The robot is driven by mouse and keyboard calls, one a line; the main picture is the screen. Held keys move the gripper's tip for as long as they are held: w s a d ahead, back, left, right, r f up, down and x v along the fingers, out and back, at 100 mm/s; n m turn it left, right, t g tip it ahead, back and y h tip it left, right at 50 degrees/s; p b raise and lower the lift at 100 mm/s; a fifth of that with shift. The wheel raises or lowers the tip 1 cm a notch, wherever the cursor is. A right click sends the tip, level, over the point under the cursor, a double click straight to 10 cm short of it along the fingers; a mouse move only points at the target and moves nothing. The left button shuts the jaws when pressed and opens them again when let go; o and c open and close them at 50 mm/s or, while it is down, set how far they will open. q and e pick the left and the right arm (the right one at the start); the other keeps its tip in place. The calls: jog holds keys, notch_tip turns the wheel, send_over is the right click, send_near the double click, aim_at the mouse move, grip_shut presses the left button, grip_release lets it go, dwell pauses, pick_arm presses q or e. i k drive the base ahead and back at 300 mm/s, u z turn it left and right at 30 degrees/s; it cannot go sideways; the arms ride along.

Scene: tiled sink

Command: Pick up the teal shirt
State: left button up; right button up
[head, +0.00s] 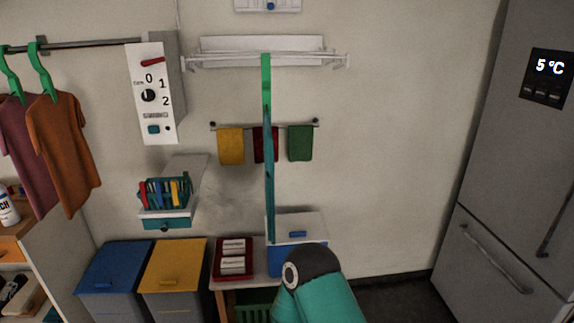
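A teal shirt (269,185) shows edge-on as a narrow upright strip in the middle of the head view. A green hanger (266,75) rises from its top and overlaps the white wall rack (215,60); I cannot tell whether it hooks on there. The shirt's lower end is just above a teal and dark link of my arm at the bottom centre. Neither gripper's fingers can be seen. I cannot tell whether anything touches the shirt.
A maroon shirt (27,150) and an orange shirt (63,150) hang from a rail at the left. Yellow, red and green towels hang on a wall bar (265,123). Blue (112,275) and yellow bins (172,268) stand below. A fridge (515,170) is at the right.

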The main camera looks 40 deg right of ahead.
aim_at(268, 141)
jog(key=u, duration=1.35)
jog(key=i, duration=0.1)
jog(key=z, duration=2.8)
jog(key=i, duration=0.55)
jog(key=u, duration=0.45)
jog(key=k, duration=0.85)
jog(key=z, duration=0.15)
jog(key=i, duration=1.1)
jog(key=u, duration=0.1)
